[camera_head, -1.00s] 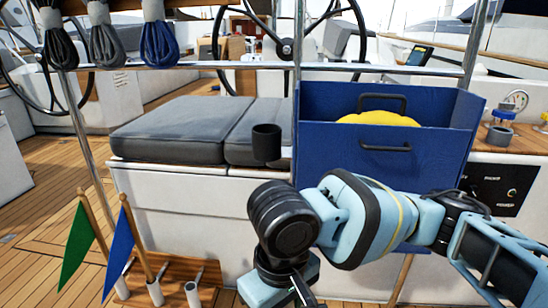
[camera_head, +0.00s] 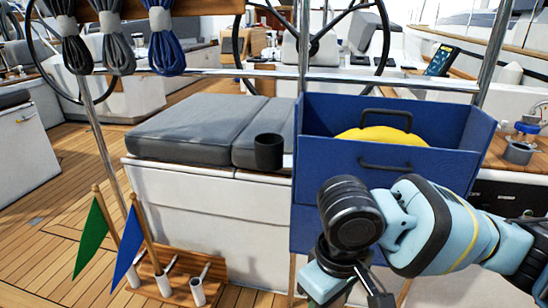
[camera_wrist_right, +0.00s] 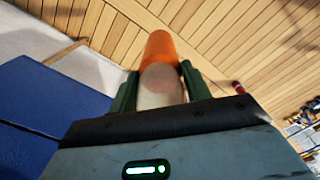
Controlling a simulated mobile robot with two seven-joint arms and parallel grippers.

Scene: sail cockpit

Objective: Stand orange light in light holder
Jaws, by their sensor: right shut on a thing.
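The orange light (camera_wrist_right: 160,50) has an orange top and a pale body. In the right wrist view its pale part is between the two green fingers of my right gripper (camera_wrist_right: 158,82), which is shut on it. Planked deck shows beyond it. In the head view the gripper is at the bottom edge, below my dark wrist, and the light cannot be made out. A black open cup (camera_head: 268,152), which looks like the light holder, is beside the grey cushions, left of the blue box and apart from my gripper. It looks empty. My left gripper is not in view.
A blue box (camera_head: 390,173) with a yellow thing (camera_head: 382,136) stands right of the cup. A steel rail (camera_head: 240,73) crosses behind it. Green (camera_head: 92,240) and blue (camera_head: 127,245) flags stand in a wooden rack at lower left, beside an empty white tube (camera_head: 197,291).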

